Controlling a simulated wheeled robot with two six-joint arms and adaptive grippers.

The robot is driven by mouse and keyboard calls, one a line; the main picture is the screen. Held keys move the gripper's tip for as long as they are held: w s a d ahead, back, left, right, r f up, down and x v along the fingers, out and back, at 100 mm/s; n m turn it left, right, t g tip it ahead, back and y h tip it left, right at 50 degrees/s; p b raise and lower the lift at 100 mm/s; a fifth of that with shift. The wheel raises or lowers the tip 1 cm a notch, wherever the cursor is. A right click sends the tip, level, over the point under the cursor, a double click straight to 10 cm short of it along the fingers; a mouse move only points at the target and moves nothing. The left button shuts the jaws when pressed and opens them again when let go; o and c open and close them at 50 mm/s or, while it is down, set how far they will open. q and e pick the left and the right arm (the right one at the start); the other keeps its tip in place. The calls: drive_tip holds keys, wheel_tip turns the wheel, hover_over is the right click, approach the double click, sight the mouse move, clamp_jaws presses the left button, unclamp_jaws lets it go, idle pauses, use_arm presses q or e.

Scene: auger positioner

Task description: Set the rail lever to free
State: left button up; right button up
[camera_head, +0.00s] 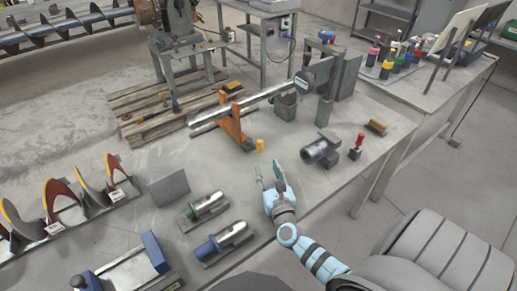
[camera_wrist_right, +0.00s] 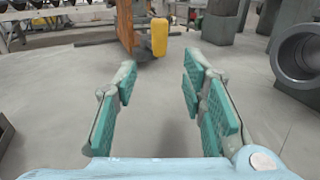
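A long metal rail (camera_head: 245,106) lies across an orange bracket (camera_head: 231,118) on the workbench. A small yellow handle (camera_head: 260,145) stands by the bracket's foot, and it also shows in the right wrist view (camera_wrist_right: 159,37). It looks like the lever, but its setting cannot be read. My right gripper (camera_head: 268,172) is open and empty over the bench, on the near side of the yellow handle and apart from it. In the right wrist view the handle is beyond the open fingers (camera_wrist_right: 162,75). My left gripper is out of view.
A dark cylinder (camera_head: 320,150) and a red-handled part (camera_head: 359,146) stand right of my gripper. Two clamp-like units (camera_head: 203,207) (camera_head: 224,242) lie to the left, near a grey plate (camera_head: 168,187). The bench surface between gripper and bracket is clear.

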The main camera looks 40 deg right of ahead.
sight(260, 151)
drive_tip(key=b+x, duration=0.2)
drive_tip(key=x, duration=0.8)
drive_tip(key=shift+w+f, duration=0.1)
drive_tip(key=shift+w, duration=0.15)
clamp_jaws()
